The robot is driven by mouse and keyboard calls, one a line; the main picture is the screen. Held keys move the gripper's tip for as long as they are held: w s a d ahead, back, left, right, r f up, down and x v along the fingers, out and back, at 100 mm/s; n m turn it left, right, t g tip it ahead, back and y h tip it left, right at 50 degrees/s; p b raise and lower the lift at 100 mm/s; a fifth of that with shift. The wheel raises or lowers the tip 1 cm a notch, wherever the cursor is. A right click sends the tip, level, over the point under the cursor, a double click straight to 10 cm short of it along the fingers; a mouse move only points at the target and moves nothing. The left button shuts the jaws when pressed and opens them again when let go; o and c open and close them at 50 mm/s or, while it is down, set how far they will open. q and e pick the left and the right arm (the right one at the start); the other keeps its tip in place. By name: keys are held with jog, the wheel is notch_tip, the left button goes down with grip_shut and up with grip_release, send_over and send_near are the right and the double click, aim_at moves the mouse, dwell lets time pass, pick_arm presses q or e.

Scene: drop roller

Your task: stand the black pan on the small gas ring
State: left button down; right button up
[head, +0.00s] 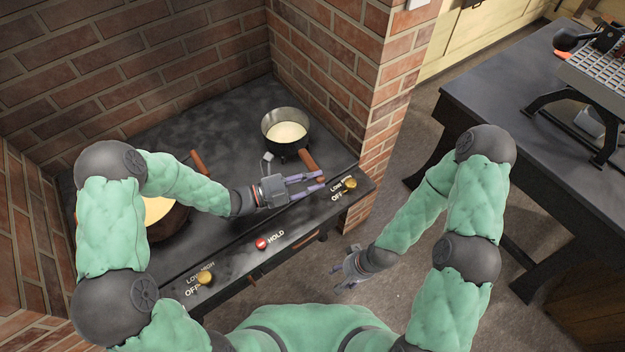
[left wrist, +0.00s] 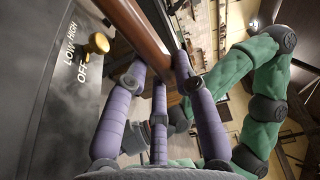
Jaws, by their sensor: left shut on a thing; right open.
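The black pan (head: 287,128), a dark round pan with pale cream contents, is at the back right of the dark counter. Its wooden handle (head: 311,164) points toward the front right. My left gripper (head: 320,181) is shut on this handle; in the left wrist view the brown handle (left wrist: 145,35) runs between the purple fingers (left wrist: 160,75). The small gas ring cannot be made out clearly; something dark shows just under the pan, and I cannot tell whether they touch. My right gripper (head: 345,276) is open and empty, low in front of the counter.
Another pan with yellow contents (head: 158,208) and a wooden handle (head: 199,161) is at the left, partly behind my left arm. Brass knobs (head: 350,183) and a red button (head: 261,243) line the counter's front. Brick walls (head: 330,60) close the back and right. A dark table (head: 480,90) stands at right.

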pick_arm(q)
jog(key=c, duration=1)
grip_release()
jog(key=p+v, duration=0.1)
jog(key=v, duration=0.6)
jog(key=shift+a+p, duration=0.3)
jog(key=shift+p, duration=0.1)
jog(key=shift+s, duration=0.1)
